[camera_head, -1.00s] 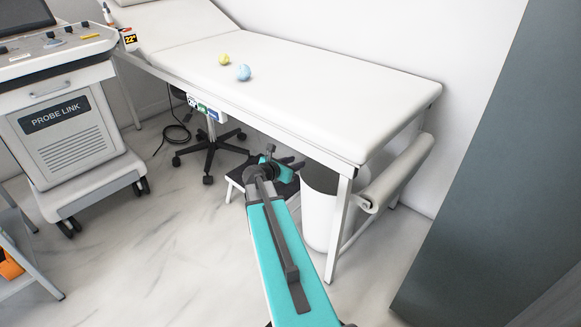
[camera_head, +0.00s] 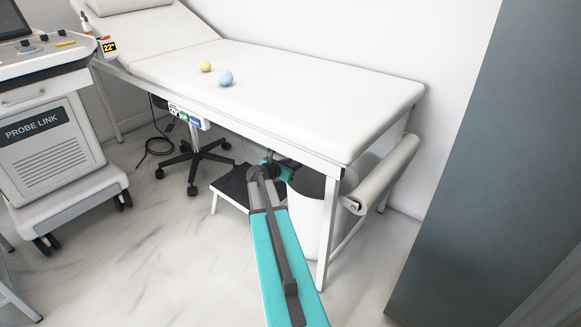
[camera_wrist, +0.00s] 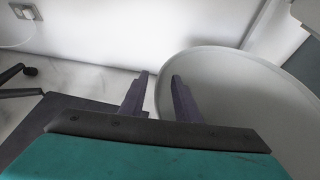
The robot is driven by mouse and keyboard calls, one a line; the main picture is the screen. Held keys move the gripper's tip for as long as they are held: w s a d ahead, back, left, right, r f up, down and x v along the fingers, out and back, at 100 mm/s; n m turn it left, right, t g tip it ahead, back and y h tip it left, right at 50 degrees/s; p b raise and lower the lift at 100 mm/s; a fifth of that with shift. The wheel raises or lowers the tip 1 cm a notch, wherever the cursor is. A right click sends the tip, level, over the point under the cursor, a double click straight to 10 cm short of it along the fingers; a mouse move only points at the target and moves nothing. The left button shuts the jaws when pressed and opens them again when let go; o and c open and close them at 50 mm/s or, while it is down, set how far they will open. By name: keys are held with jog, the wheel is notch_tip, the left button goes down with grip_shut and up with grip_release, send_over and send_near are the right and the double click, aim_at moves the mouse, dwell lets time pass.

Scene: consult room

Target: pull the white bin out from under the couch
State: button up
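The white bin (camera_head: 308,218) stands upright on the floor under the right end of the white couch (camera_head: 290,85), just inside a couch leg. My teal arm covers its left side in the head view. In the wrist view the bin's round rim (camera_wrist: 222,52) fills the right side. My gripper (camera_wrist: 162,76) is open there. Its left finger is outside the rim on the left and its right finger is over the bin's mouth, with the rim's left edge between them. I cannot tell whether either finger touches the bin. The gripper's fingers are hidden in the head view.
A black step stool (camera_head: 232,184) stands left of the bin. A wheeled chair base (camera_head: 194,158) is behind it. A paper roll (camera_head: 385,175) hangs at the couch's right end. A grey panel (camera_head: 490,190) stands at the right. The front floor is clear.

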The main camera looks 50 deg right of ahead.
grip_shut()
dwell(1.4)
